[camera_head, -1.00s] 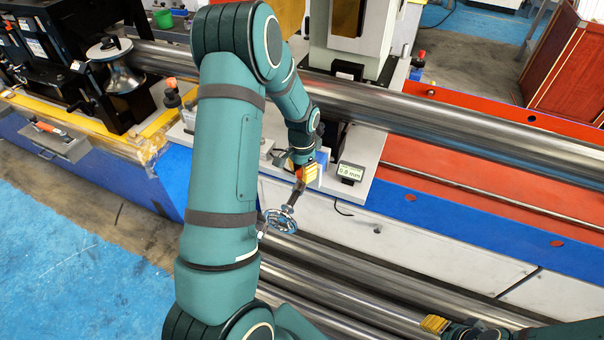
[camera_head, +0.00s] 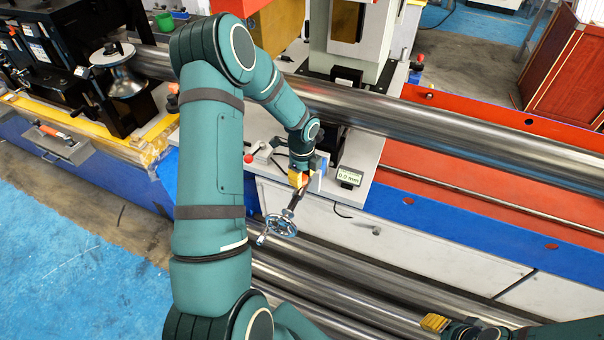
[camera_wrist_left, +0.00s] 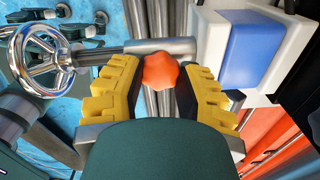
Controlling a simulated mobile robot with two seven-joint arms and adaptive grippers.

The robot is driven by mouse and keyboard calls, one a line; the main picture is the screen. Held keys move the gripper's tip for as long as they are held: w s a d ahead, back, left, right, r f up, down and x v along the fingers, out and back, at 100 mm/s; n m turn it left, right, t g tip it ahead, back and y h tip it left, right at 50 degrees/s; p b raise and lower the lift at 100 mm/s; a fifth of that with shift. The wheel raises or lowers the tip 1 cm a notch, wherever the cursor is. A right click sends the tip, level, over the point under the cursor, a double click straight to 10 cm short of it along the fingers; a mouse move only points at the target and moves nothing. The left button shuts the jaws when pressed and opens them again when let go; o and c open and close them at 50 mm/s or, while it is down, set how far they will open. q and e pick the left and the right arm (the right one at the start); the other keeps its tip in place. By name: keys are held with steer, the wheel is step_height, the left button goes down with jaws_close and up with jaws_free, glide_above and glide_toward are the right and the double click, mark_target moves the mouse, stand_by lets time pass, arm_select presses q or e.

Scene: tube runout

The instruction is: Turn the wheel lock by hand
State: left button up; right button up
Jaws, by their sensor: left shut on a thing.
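The wheel lock, an orange lobed knob (camera_wrist_left: 160,70), sits on the grey handwheel shaft. In the left wrist view it lies between the yellow fingers of my left gripper (camera_wrist_left: 160,92), which is shut on it. In the head view the left gripper (camera_head: 299,180) reaches down at the shaft, and the fingers mostly hide the knob. The chrome handwheel (camera_head: 280,224) with its crank handle is at the shaft's near end. It also shows at the left of the wrist view (camera_wrist_left: 40,62). My right gripper (camera_head: 434,323) shows only its yellow tips at the lower right; its opening is unclear.
A small display (camera_head: 349,176) beside the shaft seems to read 0.0 mm. A red-ball lever (camera_head: 249,158) stands left of my left gripper. A long steel tube (camera_head: 450,125) runs across the machine behind. More tubes (camera_head: 335,292) lie below the handwheel.

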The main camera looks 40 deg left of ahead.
arm_select(q)
steer(key=o, duration=0.9)
steer(key=shift+r, duration=0.1)
steer(key=shift+r+p, duration=0.85)
steer(key=shift+r, duration=0.15)
steer(key=shift+f, duration=0.1)
